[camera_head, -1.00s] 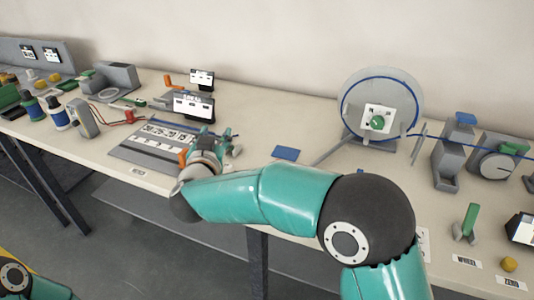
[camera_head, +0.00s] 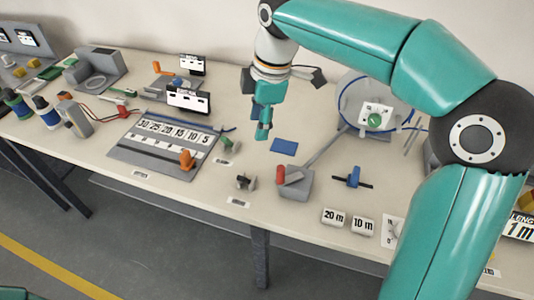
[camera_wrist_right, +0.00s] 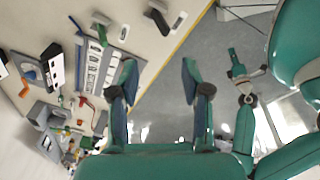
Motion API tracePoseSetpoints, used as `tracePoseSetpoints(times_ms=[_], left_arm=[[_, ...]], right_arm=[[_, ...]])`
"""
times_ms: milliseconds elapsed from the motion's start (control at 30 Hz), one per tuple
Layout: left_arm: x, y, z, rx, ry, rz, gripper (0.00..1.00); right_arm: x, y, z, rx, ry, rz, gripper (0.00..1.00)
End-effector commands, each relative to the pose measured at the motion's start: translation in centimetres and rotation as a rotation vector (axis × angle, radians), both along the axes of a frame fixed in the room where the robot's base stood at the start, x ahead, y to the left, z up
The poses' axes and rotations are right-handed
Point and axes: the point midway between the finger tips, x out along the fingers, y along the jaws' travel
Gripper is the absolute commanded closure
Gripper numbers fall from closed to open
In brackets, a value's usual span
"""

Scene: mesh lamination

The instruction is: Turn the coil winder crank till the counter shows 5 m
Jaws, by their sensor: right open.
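The coil winder (camera_head: 374,120) is a clear disc with a blue ring and a white-and-green hub at the back right, partly behind my right arm. A grey rod runs from it to a grey block (camera_head: 296,185) with a red knob (camera_head: 281,174); I cannot tell which part is the crank. A display reading 1 m (camera_head: 520,228) stands at the right edge, partly cut off. My right gripper (camera_head: 262,130) hangs open and empty above the table, left of the winder; its spread fingers show in the right wrist view (camera_wrist_right: 158,80). A limb resembling my left gripper (camera_wrist_right: 238,75) appears there, its jaws unclear.
A blue pad (camera_head: 284,147) lies between my right gripper and the block. A grey scale board (camera_head: 160,150) with an orange peg lies to the left. Tags reading 20 m (camera_head: 333,217) and 10 m (camera_head: 363,226) lie near the front edge. My right arm covers the right side.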

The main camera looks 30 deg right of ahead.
Motion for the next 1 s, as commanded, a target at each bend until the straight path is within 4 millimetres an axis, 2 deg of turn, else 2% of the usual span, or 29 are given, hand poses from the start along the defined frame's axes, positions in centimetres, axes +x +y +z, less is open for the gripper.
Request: tracePoseSetpoints(times_ms=[33,133,267,367,567,1000], left_arm=[[0.0,0.0,0.6,0.0,0.0,0.0,1.0],[0.0,0.0,0.8,0.0,0.0,0.0,1.0],[0.0,0.0,0.7,0.0,0.001,0.0,1.0],[0.0,0.0,0.6,0.0,0.001,0.0,1.0],[0.0,0.0,0.2,0.0,0.001,0.0,1.0],[0.0,0.0,0.0,0.0,0.0,0.0,1.0]], right_arm=[[-1.2,-1.6,0.9,-0.039,0.041,-0.005,0.53],[-3.0,-3.6,1.5,-0.094,0.105,-0.009,0.53],[-3.8,-4.4,1.3,-0.119,0.137,-0.011,0.53],[-3.9,-4.4,0.3,-0.121,0.14,-0.01,0.53],[-3.9,-4.4,-3.1,-0.119,0.142,-0.01,0.53],[-4.0,-4.5,-12.2,-0.116,0.14,-0.015,0.53]])
